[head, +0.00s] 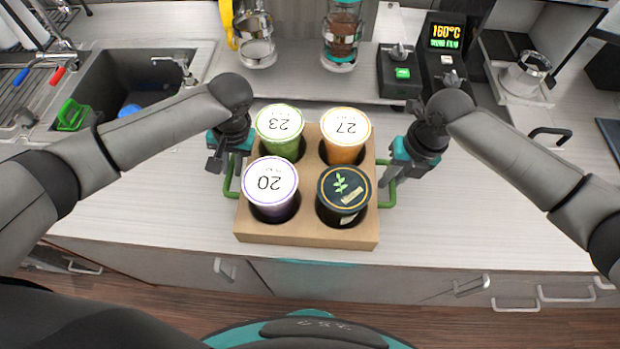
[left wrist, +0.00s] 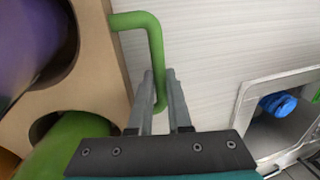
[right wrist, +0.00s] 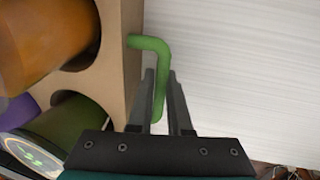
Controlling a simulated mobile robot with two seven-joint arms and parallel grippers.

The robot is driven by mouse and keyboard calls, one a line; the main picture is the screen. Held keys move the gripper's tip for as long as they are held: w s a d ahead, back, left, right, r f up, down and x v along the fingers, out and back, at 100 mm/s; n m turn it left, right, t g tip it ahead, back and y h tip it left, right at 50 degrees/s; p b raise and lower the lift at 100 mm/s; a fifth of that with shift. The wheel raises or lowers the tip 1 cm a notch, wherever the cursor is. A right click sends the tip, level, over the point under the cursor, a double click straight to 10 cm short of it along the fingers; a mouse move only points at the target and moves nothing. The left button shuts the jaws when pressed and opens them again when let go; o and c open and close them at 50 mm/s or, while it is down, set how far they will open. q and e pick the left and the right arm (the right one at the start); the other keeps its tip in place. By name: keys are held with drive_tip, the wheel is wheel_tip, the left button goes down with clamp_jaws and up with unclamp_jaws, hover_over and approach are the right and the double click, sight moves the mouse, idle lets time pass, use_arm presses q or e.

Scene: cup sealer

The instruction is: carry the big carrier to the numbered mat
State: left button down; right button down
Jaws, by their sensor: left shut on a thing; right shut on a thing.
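The big carrier (head: 308,235) is a brown cardboard block with a green handle on each side. My left gripper (head: 228,172) is shut on the left green handle (left wrist: 154,50). My right gripper (head: 391,182) is shut on the right green handle (right wrist: 161,75). The carrier looks level at the counter's front; whether it touches the counter I cannot tell. I see no numbered mat.
A sink (head: 125,85) lies at the back left. A blender-like jar (head: 342,40), a sealer with a lit display (head: 445,40) and a metal portafilter-like piece (head: 525,72) stand at the back. The white counter (head: 470,215) is clear on both sides of the carrier.

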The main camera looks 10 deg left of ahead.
use_arm(q)
drive_tip(key=shift+r, duration=0.1)
idle(0.3)
drive_tip(key=shift+w+r, duration=0.1)
drive_tip(key=shift+w, duration=0.1)
use_arm(e)
drive_tip(key=shift+w+r, duration=0.2)
use_arm(q)
drive_tip(key=shift+r, duration=0.2)
use_arm(e)
drive_tip(key=shift+r, duration=0.2)
